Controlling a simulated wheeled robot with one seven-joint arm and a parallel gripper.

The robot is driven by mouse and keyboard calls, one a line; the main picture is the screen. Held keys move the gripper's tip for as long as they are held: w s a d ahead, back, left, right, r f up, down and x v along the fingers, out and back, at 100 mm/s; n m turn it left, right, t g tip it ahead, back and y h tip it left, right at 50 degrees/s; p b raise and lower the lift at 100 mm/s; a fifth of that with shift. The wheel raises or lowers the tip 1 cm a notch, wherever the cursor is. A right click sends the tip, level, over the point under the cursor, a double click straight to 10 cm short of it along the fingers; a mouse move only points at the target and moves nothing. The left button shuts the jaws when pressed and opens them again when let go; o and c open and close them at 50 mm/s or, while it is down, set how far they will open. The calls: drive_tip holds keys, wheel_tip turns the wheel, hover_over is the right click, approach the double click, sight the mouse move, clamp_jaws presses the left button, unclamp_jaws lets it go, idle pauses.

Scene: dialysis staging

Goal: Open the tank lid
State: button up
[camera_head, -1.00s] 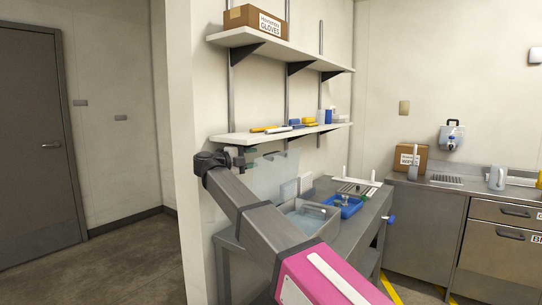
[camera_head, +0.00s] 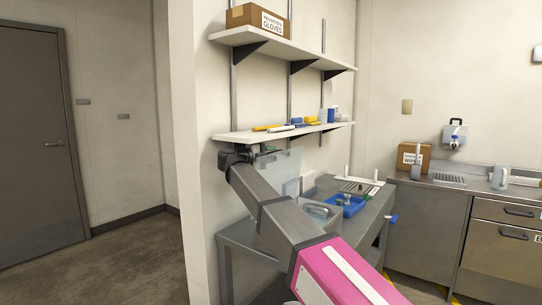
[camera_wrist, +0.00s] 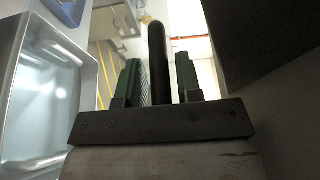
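The tank (camera_head: 322,212) is a grey metal basin on the steel bench, partly hidden by my arm. A clear panel, which looks like its lid (camera_head: 290,166), stands upright at the tank's back left, below the lower shelf. In the wrist view the tank (camera_wrist: 88,72) is at the left, with its inside showing. My gripper (camera_wrist: 158,60) has two green fingers set apart. A black bar (camera_wrist: 157,45), perhaps the lid handle, runs between them with a narrow gap on each side. In the head view my gripper is mostly hidden under the lower shelf.
The lower shelf (camera_head: 232,136) is close above my wrist and carries small items. A blue tray (camera_head: 352,207) sits to the right of the tank. A wall corner (camera_head: 197,220) is close on the left. Open floor (camera_head: 110,265) lies at the far left.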

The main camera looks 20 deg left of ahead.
clamp_jaws()
drive_tip(key=a, duration=0.2)
drive_tip(key=shift+w+a+f, duration=0.2)
drive_tip(key=shift+w+a, duration=0.1)
drive_tip(key=shift+w, duration=0.05)
drive_tip(key=shift+o, duration=1.7)
unclamp_jaws()
